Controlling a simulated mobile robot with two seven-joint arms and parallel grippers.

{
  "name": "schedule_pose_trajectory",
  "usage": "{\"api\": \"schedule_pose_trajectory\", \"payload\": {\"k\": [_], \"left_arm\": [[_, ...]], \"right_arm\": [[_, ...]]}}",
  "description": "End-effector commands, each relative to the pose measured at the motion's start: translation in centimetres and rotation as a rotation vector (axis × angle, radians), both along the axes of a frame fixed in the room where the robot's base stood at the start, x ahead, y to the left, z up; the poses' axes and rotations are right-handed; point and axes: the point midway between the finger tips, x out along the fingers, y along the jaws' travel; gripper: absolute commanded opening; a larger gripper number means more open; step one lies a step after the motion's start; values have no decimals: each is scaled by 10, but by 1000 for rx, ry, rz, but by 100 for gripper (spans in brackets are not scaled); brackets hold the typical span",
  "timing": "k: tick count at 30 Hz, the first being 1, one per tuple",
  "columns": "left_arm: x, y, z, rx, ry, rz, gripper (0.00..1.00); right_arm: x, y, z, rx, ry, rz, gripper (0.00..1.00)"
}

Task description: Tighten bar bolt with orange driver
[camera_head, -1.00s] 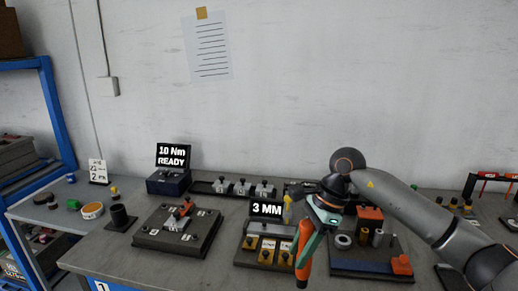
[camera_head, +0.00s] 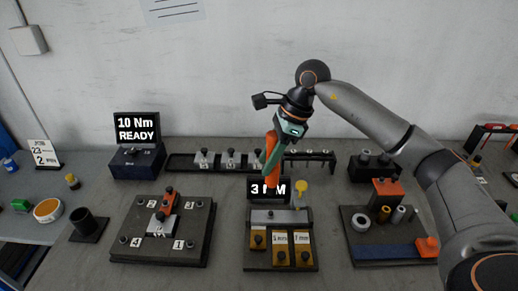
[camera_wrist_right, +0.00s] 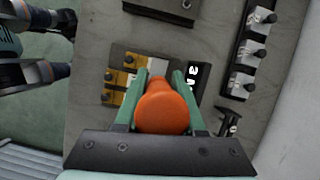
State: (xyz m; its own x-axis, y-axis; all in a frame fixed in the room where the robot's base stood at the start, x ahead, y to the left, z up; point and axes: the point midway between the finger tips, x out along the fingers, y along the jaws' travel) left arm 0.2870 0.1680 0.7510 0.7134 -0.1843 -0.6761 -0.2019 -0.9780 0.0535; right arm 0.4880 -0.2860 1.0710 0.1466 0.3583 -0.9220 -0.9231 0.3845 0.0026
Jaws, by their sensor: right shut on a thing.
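My right gripper (camera_head: 277,150) is shut on the orange driver (camera_head: 271,172) and holds it upright in the air, in front of the 3 MM sign (camera_head: 256,188). In the right wrist view the driver's rounded orange handle (camera_wrist_right: 162,110) sits between the green fingers and hides its far end. To the left, a dark fixture plate (camera_head: 130,252) carries a grey bar (camera_head: 160,228) with an orange piece (camera_head: 168,203) and dark bolts. Which one is the bar bolt I cannot tell. My left gripper is not in view.
A 10 Nm READY display (camera_head: 137,128) stands behind the plate. A rail (camera_head: 183,165) with grey blocks runs along the back. A tray (camera_head: 255,266) with yellow blocks is in front, and another tray (camera_head: 352,246) with cylinders is at right. A black cup (camera_head: 88,224) stands at left.

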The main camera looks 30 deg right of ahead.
Motion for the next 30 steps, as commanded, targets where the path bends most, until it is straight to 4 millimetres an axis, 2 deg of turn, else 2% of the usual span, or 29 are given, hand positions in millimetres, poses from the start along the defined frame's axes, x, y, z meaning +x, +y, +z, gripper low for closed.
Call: {"api": "schedule_pose_trajectory", "payload": {"k": [14, 30], "left_arm": [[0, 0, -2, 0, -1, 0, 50], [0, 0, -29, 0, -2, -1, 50]], "right_arm": [[1, 1, -1, 3, -4, 0, 0], [0, 0, -36, 1, -2, -1, 0]]}}
